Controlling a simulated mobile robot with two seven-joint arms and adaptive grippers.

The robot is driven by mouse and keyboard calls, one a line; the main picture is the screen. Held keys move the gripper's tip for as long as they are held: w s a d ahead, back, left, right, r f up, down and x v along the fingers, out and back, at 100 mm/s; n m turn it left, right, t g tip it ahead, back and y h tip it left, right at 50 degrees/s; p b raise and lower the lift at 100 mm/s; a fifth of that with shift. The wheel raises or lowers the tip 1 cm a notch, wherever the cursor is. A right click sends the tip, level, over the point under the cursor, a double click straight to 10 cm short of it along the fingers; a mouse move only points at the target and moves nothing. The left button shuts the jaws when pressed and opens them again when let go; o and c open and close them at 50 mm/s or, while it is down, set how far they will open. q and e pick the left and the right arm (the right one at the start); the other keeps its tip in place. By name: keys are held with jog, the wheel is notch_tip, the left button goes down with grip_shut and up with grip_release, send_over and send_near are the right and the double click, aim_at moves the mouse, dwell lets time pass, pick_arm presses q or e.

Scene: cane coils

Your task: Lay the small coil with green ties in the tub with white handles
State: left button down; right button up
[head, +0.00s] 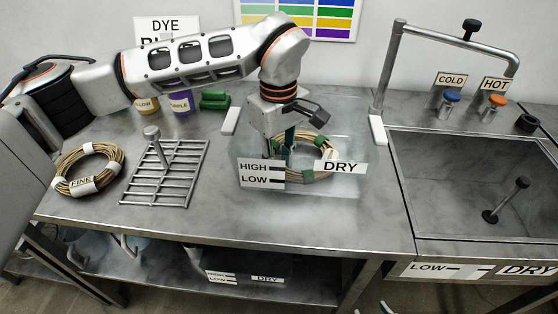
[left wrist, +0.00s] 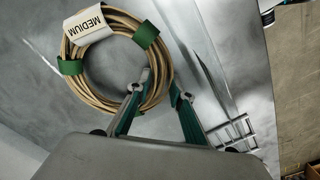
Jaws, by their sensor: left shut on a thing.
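The coil with green ties (head: 328,152) is a ring of tan cane; in the left wrist view the coil (left wrist: 77,84) carries a white tag reading MEDIUM. In the head view it shows through the clear wall of the tub with white handles (head: 377,130), low and within its outline. I cannot tell whether it touches the tub floor. My left gripper (head: 290,156) reaches down into the tub and is shut on one side of the coil; its green fingers (left wrist: 164,88) straddle the strands in the left wrist view. My right gripper is not in view.
A coil with white ties tagged FINE (head: 88,184) and a metal rack (head: 165,172) with an upright post lie to the left. Dye jars (head: 181,104) and a green block (head: 214,99) stand behind. The sink (head: 470,170) is at the right. Bare worktop lies before the tub.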

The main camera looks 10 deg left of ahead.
pick_arm(q)
jog(key=c, duration=1.8)
grip_release()
jog(key=shift+r+p, duration=0.8)
jog(key=shift+r, duration=5.25)
